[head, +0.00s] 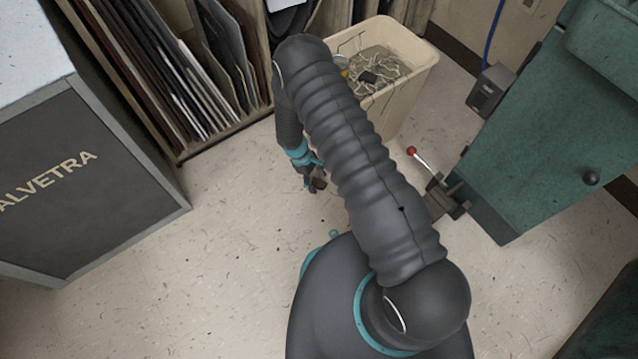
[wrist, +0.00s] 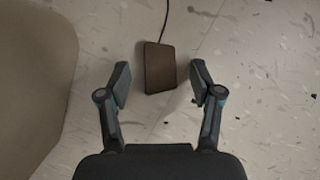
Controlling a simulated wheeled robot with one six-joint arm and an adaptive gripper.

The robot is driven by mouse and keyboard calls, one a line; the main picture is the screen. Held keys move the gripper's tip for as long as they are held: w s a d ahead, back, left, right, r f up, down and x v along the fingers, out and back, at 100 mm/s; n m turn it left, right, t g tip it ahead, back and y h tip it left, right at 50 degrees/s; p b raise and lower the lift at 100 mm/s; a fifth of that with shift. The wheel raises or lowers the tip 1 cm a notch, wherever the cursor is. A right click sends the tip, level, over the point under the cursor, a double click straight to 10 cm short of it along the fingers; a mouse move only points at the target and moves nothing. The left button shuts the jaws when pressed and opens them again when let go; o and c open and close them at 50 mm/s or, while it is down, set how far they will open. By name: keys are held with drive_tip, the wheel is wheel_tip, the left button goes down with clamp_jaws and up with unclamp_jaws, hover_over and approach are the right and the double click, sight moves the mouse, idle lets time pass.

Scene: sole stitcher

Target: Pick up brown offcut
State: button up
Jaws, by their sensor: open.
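The brown offcut (wrist: 160,67) is a small, dark brown, roughly rectangular piece lying on the speckled floor in the wrist view. A thin dark line runs up from its top edge; I cannot tell whether it is attached. My gripper (wrist: 160,82) is open, with one finger on each side of the offcut and visible gaps to both. The fingers do not touch it, and their height above the floor is unclear. In the head view the offcut (head: 319,184) is a small brown patch beside my gripper (head: 312,183), partly hidden by it.
A beige bin (head: 405,95) of scraps and thread stands behind my arm; a beige surface fills the wrist view's left edge. A rack of dark sheets (head: 180,75) is at the back left, a grey cabinet (head: 80,190) at left, a green machine (head: 545,130) at right. Floor lies between.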

sight(316, 181)
drive_tip(key=c, duration=1.1)
drive_tip(key=shift+o, duration=0.2)
drive_tip(key=shift+r, duration=0.15)
wheel_tip(316, 181, up, 4)
drive_tip(key=shift+w+r+p, duration=0.1)
drive_tip(key=shift+r+p, duration=0.1)
drive_tip(key=shift+p, duration=0.15)
drive_tip(key=s+d+r, duration=0.6)
drive_tip(key=s+d, duration=0.2)
drive_tip(key=shift+s+d+r+p, duration=0.15)
drive_tip(key=shift+d+r+p, duration=0.05)
drive_tip(key=shift+p, duration=0.1)
